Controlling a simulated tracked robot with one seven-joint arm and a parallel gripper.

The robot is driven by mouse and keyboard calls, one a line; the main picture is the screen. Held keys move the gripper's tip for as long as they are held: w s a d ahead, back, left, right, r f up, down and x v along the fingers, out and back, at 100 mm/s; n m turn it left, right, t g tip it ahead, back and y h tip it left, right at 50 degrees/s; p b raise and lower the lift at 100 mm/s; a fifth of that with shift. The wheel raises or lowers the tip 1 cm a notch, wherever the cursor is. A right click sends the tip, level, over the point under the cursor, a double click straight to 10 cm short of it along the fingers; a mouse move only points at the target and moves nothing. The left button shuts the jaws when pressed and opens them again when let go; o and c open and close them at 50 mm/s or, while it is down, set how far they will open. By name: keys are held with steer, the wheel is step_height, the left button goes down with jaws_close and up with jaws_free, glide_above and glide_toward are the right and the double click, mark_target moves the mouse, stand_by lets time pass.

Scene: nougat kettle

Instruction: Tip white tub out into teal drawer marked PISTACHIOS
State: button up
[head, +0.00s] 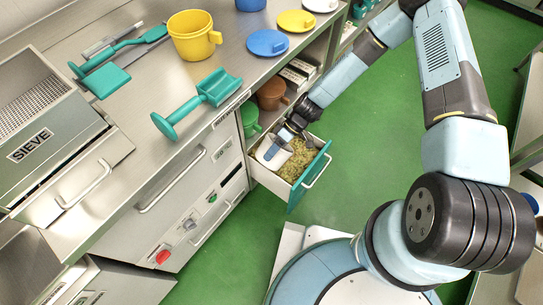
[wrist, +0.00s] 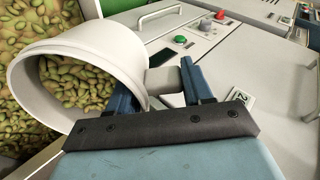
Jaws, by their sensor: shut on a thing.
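The teal-fronted drawer (head: 310,178) is pulled open below the worktop. Pistachios (head: 300,158) lie in it. No marking on its front is readable from here. The white tub (head: 270,152) is in the left part of the drawer opening, tilted. My gripper (head: 285,134) is at its upper right. In the wrist view my gripper (wrist: 163,84) is shut on a pale stub, apparently the handle, on the side of the white tub (wrist: 75,47). Pistachios show within the tub's rim; I cannot tell whether they are in the tub or seen beyond it.
The worktop edge and cabinet front (head: 190,170) stand just left of the drawer. A green container (head: 250,118) and a brown pot (head: 271,93) sit on the shelf behind it. A teal tool (head: 197,103) lies on the worktop.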

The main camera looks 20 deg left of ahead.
steer(key=w+d+r+g+y, duration=0.2)
steer(key=w+d+g+y, duration=0.3)
steer(key=w+g, duration=0.1)
steer(key=w+d+r+g+y, duration=0.2)
steer(key=w+d+g+y, duration=0.2)
steer(key=w+d+g, duration=0.1)
steer(key=shift+w+r+g+y, duration=0.3)
steer(key=shift+w+g+y, duration=0.1)
steer(key=shift+w+g, duration=0.65)
stand_by(0.6)
steer(key=shift+w, duration=0.1)
steer(key=shift+t, duration=0.25)
step_height(320, 180, up, 6)
steer(key=t+h, duration=0.4)
steer(key=t, duration=0.1)
steer(key=t+h, duration=0.4)
steer(key=t, duration=0.1)
steer(key=n+t+h, duration=0.1)
steer(key=t+h, duration=0.3)
steer(key=t, duration=0.1)
steer(key=shift+a+f+t, duration=0.1)
steer(key=shift+f+t, duration=0.15)
steer(key=shift+t, duration=0.15)
steer(key=shift+r+t+h, duration=0.2)
steer(key=shift+t+h, duration=0.35)
steer(key=shift+t, duration=0.25)
steer(key=shift+r+t+h, duration=0.2)
steer(key=shift+t+h, duration=0.35)
steer(key=shift+t, duration=0.25)
